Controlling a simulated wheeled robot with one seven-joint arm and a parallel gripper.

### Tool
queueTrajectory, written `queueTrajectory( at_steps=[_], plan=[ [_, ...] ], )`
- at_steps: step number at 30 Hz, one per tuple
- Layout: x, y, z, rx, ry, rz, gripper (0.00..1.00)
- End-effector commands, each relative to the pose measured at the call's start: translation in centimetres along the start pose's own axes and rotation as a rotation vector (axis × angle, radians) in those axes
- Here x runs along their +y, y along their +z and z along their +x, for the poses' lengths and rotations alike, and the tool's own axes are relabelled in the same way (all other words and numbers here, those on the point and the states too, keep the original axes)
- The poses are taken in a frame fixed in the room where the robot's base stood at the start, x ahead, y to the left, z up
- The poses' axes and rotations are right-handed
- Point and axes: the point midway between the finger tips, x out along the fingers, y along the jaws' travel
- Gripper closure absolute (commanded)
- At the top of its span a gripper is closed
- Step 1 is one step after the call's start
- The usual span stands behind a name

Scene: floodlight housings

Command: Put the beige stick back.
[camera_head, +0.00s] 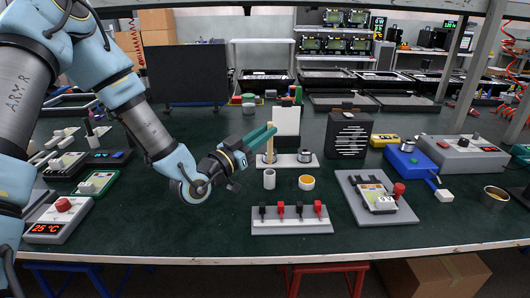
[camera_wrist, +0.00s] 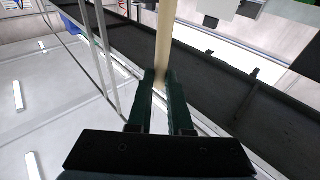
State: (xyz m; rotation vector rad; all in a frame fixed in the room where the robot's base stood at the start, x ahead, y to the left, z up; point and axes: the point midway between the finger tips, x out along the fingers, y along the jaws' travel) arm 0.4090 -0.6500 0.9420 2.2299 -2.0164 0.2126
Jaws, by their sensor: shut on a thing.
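The beige stick (camera_head: 270,148) stands roughly upright in the head view, above or at the left part of a white base plate (camera_head: 291,161). I cannot tell whether its lower end touches the plate. My gripper (camera_head: 271,132) comes in from the left and is shut on the stick. In the wrist view, the stick (camera_wrist: 166,40) runs up from between the two dark fingers (camera_wrist: 164,85). The fingers hide part of it.
A metal cup (camera_head: 305,155) sits on the plate's right part. A white cylinder (camera_head: 269,180) and an orange-rimmed cup (camera_head: 307,183) stand in front. A white panel (camera_head: 286,120) is behind, a black speaker-like box (camera_head: 349,138) to the right. The green front tabletop is partly clear.

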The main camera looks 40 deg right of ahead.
Motion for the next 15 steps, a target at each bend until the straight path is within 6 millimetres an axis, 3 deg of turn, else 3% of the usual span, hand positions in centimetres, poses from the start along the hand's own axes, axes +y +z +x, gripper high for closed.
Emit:
queueTrajectory(
  at_steps=[10,15],
  plan=[
    [0.0,3.7,-0.7,0.000,0.001,-0.002,1.00],
    [0.0,4.5,-0.8,0.001,0.000,0.001,1.00]
  ],
)
